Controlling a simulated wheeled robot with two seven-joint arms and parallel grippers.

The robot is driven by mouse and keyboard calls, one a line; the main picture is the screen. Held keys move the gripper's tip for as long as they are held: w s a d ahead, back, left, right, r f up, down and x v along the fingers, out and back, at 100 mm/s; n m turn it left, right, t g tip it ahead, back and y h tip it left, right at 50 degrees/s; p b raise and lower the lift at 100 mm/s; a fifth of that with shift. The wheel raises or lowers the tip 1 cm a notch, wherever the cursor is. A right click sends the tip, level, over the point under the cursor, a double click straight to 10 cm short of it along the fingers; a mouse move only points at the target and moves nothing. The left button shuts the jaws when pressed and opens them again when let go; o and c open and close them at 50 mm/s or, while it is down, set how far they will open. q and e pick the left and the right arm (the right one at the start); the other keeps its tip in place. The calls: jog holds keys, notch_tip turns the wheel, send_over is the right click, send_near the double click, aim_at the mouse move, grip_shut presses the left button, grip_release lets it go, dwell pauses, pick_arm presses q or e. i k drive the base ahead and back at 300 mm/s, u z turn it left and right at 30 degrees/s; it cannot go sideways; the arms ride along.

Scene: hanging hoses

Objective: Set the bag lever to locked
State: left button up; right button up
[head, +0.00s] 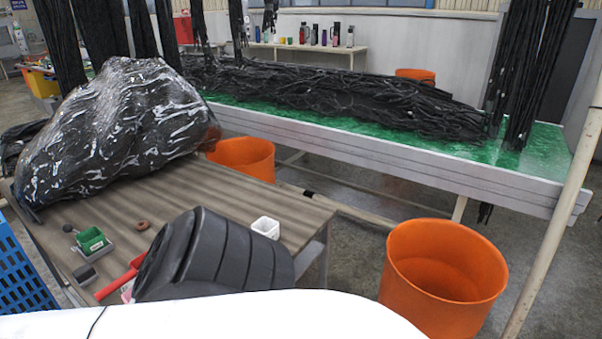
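A large glossy black plastic bag (120,130) sits bunched on the left of the brown wooden table (200,195). In front of it on the table is a small grey and green device (92,241). A short stick with a dark round knob (69,228) stands at its left side and looks like a lever. Any lock marking is too small to read. A red handle-like piece (122,281) lies near the table's front edge, partly hidden by a dark ribbed object.
A white cup (265,228) and a brown ring (142,225) are on the table. Orange bins (443,280) stand on the floor. Black hoses (350,95) lie on a green-topped bench (330,122). A blue crate (18,270) is at left.

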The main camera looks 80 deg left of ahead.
aim_at(68, 227)
jog(key=i, duration=0.3)
jog(key=u, duration=3.55)
